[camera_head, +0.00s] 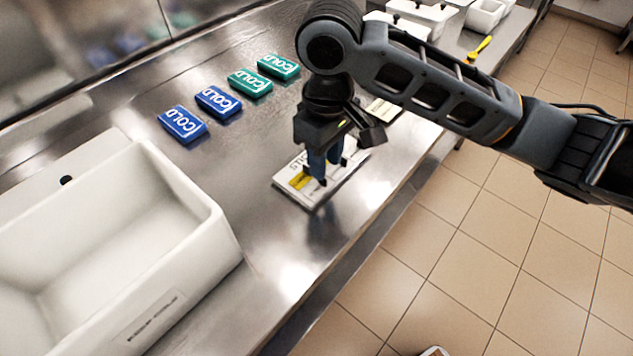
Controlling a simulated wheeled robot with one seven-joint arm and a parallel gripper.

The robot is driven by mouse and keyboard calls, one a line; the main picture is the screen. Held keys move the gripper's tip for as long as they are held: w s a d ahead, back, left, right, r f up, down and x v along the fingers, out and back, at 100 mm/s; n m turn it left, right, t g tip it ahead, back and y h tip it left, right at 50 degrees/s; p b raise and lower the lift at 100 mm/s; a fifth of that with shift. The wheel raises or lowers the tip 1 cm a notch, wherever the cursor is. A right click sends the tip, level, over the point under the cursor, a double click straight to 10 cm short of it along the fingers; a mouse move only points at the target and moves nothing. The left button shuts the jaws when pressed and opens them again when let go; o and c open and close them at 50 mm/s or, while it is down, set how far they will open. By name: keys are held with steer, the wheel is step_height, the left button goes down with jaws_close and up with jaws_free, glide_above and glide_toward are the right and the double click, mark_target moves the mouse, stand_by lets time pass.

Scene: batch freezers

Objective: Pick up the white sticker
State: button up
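A white board (318,202) with dark lettering lies flat on the steel counter, and a small yellow piece (299,181) shows on its left part. I cannot make out a separate white sticker; pale areas on the board are partly hidden by my gripper. My gripper (326,168) points down over the middle of the board. Its two blue fingers are a little apart, with nothing visible between them. I cannot tell whether the fingertips touch the board.
Blue and green COLD packs (219,101) lie in a row behind the board. A large white open bin (190,190) stands at left. A pale card (383,110), white containers (420,14) and a yellow utensil (480,47) lie farther right. The counter's front edge is close.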

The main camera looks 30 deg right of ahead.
mark_target(316, 187)
step_height(316, 187, down, 4)
steer(key=shift+f, duration=0.1)
jaws_close()
stand_by(0.4)
